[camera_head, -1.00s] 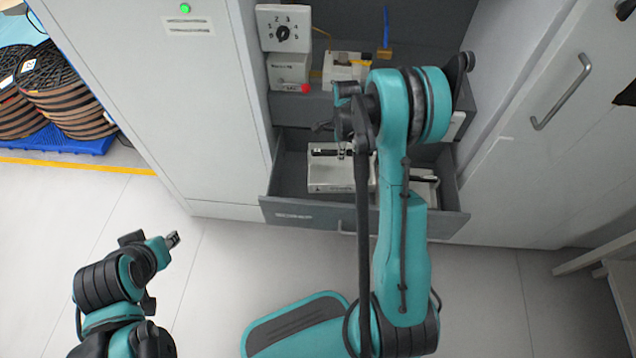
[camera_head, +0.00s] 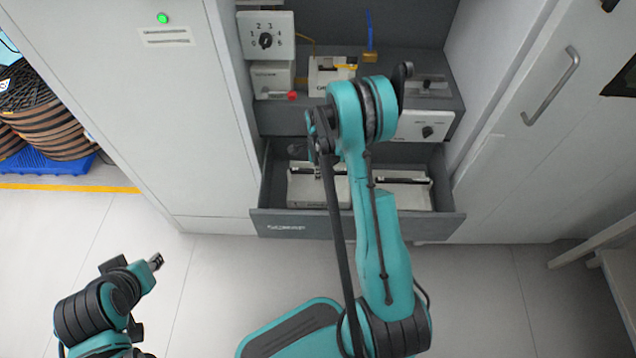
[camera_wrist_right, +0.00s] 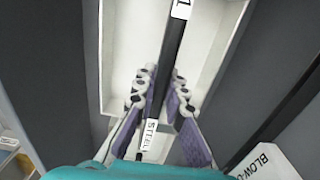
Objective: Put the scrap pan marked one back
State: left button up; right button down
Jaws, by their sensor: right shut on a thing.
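The scrap pan marked 1 (camera_wrist_right: 215,60) is a pale open tray with a dark bar handle. The bar has a "1" label and a "STEEL" label. My right gripper (camera_wrist_right: 163,85) is shut on this bar, with purple-padded fingers on both sides. In the head view the pan (camera_head: 305,193) is in the left part of the open grey drawer (camera_head: 355,226), partly behind my right arm. I cannot tell whether it touches the drawer floor. My right gripper (camera_head: 322,152) is mostly hidden there by its wrist. My left gripper (camera_head: 156,262) is over the floor, away from the drawer.
Another pale pan (camera_head: 412,196) lies in the drawer's right part. Above the drawer, a shelf holds a dial box (camera_head: 266,36), a box with a red button (camera_head: 272,80) and a second dial box (camera_head: 425,127). A white cabinet (camera_head: 150,120) stands at left.

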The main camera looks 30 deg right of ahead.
jog(key=b, duration=0.2)
send_over(318, 188)
notch_tip(318, 188, down, 4)
jog(key=shift+f, duration=0.25)
jog(key=shift+r, duration=0.15)
jog(key=c, duration=1.6)
grip_release()
jog(key=shift+f, duration=0.2)
